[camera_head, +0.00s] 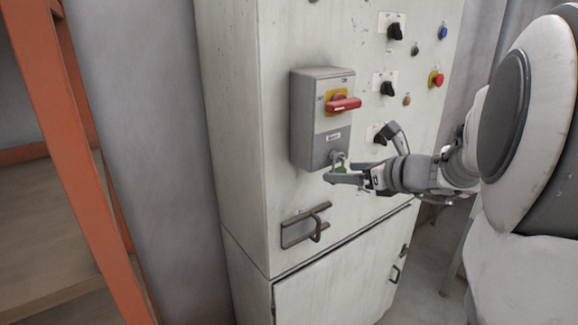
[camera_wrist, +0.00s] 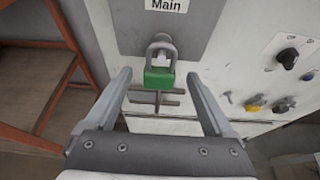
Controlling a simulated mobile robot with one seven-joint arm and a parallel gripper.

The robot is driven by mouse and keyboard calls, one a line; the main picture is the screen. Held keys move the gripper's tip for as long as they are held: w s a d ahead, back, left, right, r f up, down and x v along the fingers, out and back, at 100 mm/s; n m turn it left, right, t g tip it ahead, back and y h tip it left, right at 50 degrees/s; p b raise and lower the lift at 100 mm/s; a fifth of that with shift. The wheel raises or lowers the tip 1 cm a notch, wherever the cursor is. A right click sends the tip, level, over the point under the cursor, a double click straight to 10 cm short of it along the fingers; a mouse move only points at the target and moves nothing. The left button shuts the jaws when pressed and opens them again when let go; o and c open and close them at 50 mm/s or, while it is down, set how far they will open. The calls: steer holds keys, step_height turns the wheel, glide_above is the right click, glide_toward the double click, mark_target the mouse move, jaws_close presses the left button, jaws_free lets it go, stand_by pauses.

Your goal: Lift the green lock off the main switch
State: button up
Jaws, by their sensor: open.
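The main switch (camera_head: 322,120) is a grey box on the cabinet front with a red handle (camera_head: 343,104) on a yellow plate. The green lock (camera_wrist: 159,77) hangs by its grey shackle from the bottom of the box, under the "Main" label. In the head view the lock (camera_head: 338,175) is partly hidden by my gripper. My gripper (camera_wrist: 158,82) is open, with one finger on each side of the lock and visible gaps between. In the head view my gripper (camera_head: 345,170) reaches in from the right, just below the switch box.
A bracket with a bar (camera_head: 306,225) sticks out of the cabinet (camera_head: 240,150) below the lock. Black knobs (camera_head: 395,31) and a red button (camera_head: 437,79) sit to the right. An orange rack (camera_head: 75,150) stands at the left.

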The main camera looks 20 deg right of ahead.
steer(key=x, duration=0.2)
steer(key=shift+w+a+f, duration=0.15)
steer(key=shift+w, duration=0.15)
jaws_close()
steer(key=shift+s, duration=0.1)
